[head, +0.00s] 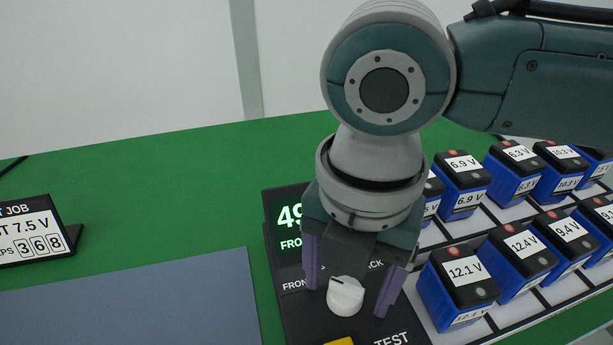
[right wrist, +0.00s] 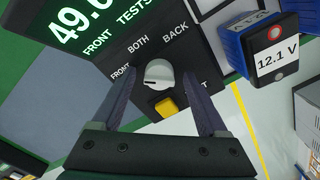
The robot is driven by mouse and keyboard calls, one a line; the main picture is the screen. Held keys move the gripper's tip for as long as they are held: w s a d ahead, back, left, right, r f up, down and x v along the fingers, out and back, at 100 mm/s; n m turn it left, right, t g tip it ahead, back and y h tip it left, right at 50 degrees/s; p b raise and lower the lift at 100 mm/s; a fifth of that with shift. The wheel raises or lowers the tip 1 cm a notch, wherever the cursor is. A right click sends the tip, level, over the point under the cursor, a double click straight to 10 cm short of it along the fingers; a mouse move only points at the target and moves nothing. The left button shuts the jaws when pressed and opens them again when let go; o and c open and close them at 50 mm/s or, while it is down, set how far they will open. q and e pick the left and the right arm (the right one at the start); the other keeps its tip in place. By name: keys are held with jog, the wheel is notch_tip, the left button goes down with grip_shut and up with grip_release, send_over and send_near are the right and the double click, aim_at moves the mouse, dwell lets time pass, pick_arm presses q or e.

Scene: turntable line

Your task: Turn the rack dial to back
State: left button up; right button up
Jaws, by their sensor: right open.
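The rack dial (head: 345,296) is a white round knob on a black panel (head: 300,318). It also shows in the right wrist view (right wrist: 158,74), below the words FRONT, BOTH and BACK. My left gripper is not in view.
A yellow button (right wrist: 166,107) sits just below the dial, by the word TEST. Blue batteries with voltage labels, such as the 12.1 V one (head: 458,287), stand close on the right.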

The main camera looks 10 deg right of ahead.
jog(key=shift+c, duration=0.3)
grip_shut()
dwell(0.4)
